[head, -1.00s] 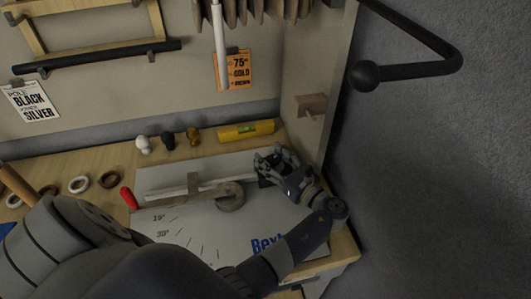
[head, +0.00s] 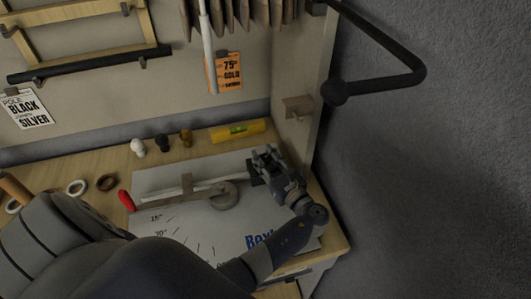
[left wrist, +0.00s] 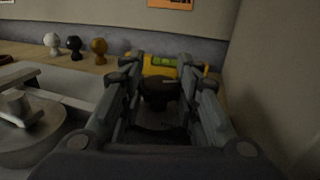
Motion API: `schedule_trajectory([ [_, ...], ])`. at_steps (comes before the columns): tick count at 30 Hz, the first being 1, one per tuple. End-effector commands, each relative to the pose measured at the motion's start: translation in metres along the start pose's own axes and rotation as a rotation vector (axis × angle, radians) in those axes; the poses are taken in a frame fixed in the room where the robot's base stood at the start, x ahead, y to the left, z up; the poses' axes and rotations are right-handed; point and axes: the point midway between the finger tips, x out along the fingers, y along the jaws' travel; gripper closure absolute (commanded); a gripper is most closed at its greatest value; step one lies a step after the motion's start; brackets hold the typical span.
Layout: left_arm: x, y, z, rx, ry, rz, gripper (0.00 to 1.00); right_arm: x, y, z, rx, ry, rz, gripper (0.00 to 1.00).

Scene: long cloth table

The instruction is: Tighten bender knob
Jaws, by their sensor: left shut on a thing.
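The bender is a pale board (head: 180,228) with angle marks, a round grey disc (head: 224,195), a flat lever with a red grip (head: 126,200) and a white rod (head: 160,194). My left gripper (head: 266,158) is at the board's right end, beyond the disc. In the left wrist view, a dark knob (left wrist: 160,92) sits between the fingers of my left gripper (left wrist: 160,75), which are shut on it. In the head view the fingers mostly hide the knob and its dark mount. My right gripper is not in view.
A yellow level (head: 238,131) lies behind the gripper. White (head: 138,147), black (head: 162,143) and brown (head: 186,137) finials stand behind the board. Rings (head: 76,188) lie at the left. A side panel (head: 300,135) with a wooden block (head: 297,105) rises close on the right.

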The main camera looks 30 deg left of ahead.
Motion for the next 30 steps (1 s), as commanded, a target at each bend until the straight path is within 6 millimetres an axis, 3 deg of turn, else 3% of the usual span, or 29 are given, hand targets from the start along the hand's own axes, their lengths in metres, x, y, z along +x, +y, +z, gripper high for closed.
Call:
schedule_trajectory([
  [1, 0.003, 0.003, 0.007, 0.007, -0.002, -0.037, 0.94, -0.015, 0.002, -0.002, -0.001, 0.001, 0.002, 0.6],
  [9, 0.004, 0.003, 0.006, 0.006, -0.004, -0.27, 0.94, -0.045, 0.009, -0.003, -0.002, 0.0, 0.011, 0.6],
  [21, 0.004, 0.002, 0.003, 0.003, -0.007, -0.543, 0.94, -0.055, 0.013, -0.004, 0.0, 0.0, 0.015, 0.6],
  [30, 0.004, 0.001, 0.003, -0.001, -0.007, -0.63, 0.94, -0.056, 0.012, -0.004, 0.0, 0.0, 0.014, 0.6],
])
